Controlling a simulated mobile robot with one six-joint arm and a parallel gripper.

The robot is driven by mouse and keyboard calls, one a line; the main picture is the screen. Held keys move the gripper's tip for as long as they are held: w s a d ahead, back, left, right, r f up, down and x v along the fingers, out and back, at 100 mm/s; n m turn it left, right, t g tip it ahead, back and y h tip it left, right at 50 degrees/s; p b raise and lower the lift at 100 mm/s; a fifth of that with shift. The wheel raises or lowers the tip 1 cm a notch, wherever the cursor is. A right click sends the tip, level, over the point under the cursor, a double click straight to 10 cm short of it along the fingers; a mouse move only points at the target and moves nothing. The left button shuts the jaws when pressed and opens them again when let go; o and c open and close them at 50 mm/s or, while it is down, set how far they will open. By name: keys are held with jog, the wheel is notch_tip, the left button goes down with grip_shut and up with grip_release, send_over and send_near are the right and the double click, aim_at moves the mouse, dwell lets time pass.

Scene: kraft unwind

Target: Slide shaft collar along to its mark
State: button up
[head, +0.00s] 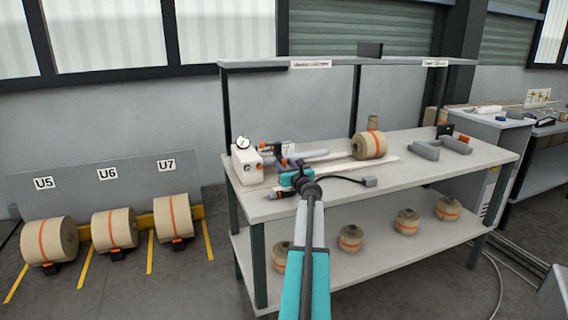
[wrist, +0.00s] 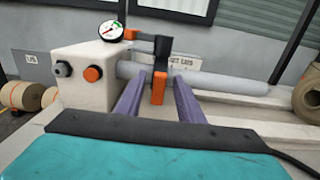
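A grey shaft (wrist: 225,83) runs right from an off-white block (wrist: 92,68) on the bench; it also shows in the head view (head: 312,154). A black piece (wrist: 161,55) with an orange tab (wrist: 158,88) sits at the shaft near the block. I take it for the collar. My gripper (wrist: 157,96) has its two purple fingers apart, one on each side of the orange tab, with nothing clearly held between them. Whether a finger touches the tab cannot be told. In the head view my arm partly covers this spot. I cannot make out the mark on the shaft.
A partly hidden label (wrist: 184,61) is behind the shaft. A shelf (head: 345,64) overhangs the back.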

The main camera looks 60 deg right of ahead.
jog(key=shift+x, duration=0.85)
grip_shut()
